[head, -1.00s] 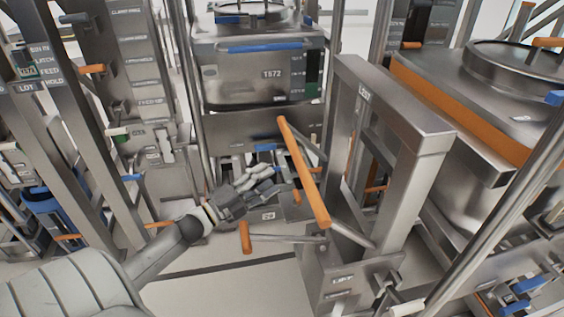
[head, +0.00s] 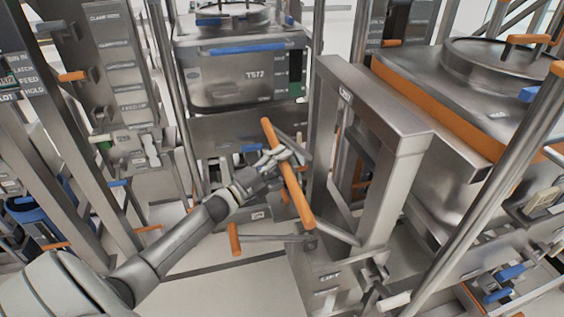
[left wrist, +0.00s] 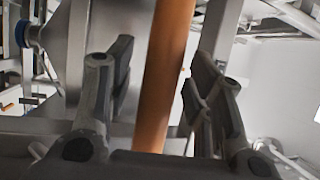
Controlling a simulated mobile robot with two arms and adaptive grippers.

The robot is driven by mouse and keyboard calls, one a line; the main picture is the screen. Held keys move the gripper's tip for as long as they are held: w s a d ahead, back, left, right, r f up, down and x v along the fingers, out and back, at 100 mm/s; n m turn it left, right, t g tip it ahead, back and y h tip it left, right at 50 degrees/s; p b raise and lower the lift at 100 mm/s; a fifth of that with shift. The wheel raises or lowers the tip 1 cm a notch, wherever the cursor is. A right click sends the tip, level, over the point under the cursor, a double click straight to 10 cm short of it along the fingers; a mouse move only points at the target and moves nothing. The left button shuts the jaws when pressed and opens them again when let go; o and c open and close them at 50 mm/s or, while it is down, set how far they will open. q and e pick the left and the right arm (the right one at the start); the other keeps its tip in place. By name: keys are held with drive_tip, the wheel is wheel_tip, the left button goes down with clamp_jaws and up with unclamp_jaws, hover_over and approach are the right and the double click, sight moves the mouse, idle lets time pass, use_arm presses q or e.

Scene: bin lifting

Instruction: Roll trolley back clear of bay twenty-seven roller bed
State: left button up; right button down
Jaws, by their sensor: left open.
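The trolley is a steel frame with an upright mast (head: 375,115) and a lower body marked LIFT (head: 330,280). An orange push bar (head: 287,172) slants across its near left side. In the left wrist view the orange bar (left wrist: 165,75) stands between the two open fingers of my left gripper (left wrist: 162,95), with gaps on both sides. A steel bin (head: 242,75) sits in the bay behind, on a steel support. The roller bed is largely hidden. My right gripper is not in view.
A second orange handle (head: 234,239) sticks out low on the left of the trolley. A large steel vessel with an orange band (head: 430,105) stands close on the right. Labelled steel posts (head: 75,150) stand on the left. Pale floor (head: 235,290) is clear in front.

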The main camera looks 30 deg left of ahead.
use_arm(q)
clamp_jaws()
idle(0.3)
